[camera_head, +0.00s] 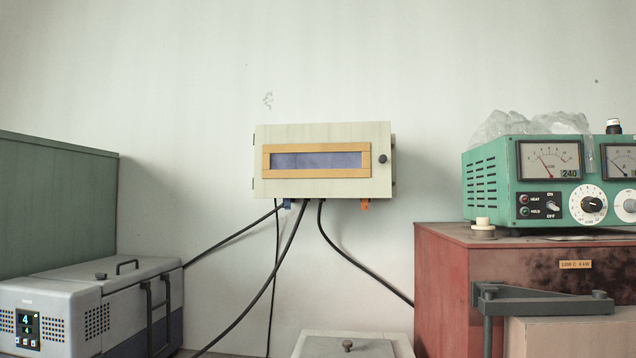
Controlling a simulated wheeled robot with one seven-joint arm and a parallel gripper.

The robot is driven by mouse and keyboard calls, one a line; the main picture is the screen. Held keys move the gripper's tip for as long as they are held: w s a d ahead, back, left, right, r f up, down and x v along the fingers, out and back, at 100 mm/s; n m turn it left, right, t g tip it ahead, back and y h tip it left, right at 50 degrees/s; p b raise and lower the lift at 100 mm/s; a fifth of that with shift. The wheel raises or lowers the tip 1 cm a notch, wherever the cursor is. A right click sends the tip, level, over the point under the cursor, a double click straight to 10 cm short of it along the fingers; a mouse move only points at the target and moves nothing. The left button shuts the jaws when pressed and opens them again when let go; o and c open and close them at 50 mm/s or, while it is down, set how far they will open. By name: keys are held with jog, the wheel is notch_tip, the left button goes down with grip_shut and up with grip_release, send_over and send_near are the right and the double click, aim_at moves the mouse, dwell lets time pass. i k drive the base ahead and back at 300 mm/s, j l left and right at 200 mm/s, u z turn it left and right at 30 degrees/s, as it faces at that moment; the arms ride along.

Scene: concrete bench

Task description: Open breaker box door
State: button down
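The breaker box (325,160) is a cream, wide box on the wall in the middle of the head view. Its door (320,132) faces me and looks shut. The door has a long dark window in an orange-tan frame. A small dark round knob (382,159) sits near the door's right edge. Hinge-like parts show along the left edge. My gripper is not in view.
Black cables (350,258) hang below the box. A green metered instrument (550,182) stands on a red cabinet (437,275) at the right. A grey case (130,300) is at the lower left, and a knobbed lid (350,343) is below. The wall around the box is clear.

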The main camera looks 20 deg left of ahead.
aim_at(371, 176)
jog(key=u, duration=1.1)
